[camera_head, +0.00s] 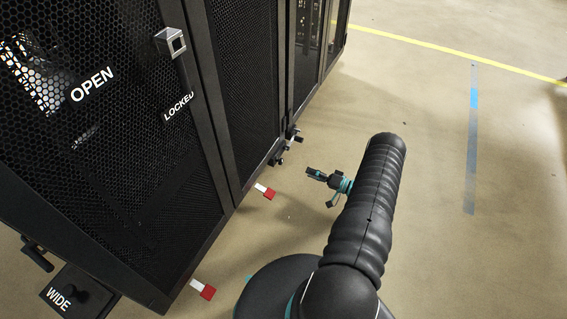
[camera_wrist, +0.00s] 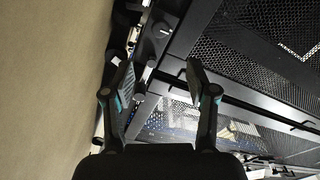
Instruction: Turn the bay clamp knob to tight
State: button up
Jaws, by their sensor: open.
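My gripper (camera_head: 316,174) is in front of the black rack's lower edge in the head view, with clear floor between them. In the wrist view its two fingers (camera_wrist: 158,78) stand apart with nothing held between them. Small dark fittings (camera_head: 293,137) stick out from the rack near the floor. In the wrist view a round dark knob-like part (camera_wrist: 164,30) on a dark panel lies beyond the fingertips, apart from them. It may be the bay clamp knob; its setting is not readable.
Black mesh rack doors (camera_head: 245,85) fill the left, with a square-ended handle (camera_head: 171,41). A plate marked WIDE (camera_head: 65,293) is at lower left. Red and white floor pieces (camera_head: 266,192) lie by the rack. The floor (camera_head: 430,200) to the right is open.

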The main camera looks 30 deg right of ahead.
aim_at(282, 162)
jog(key=x, duration=1.3)
jog(key=shift+a, duration=0.15)
grip_shut()
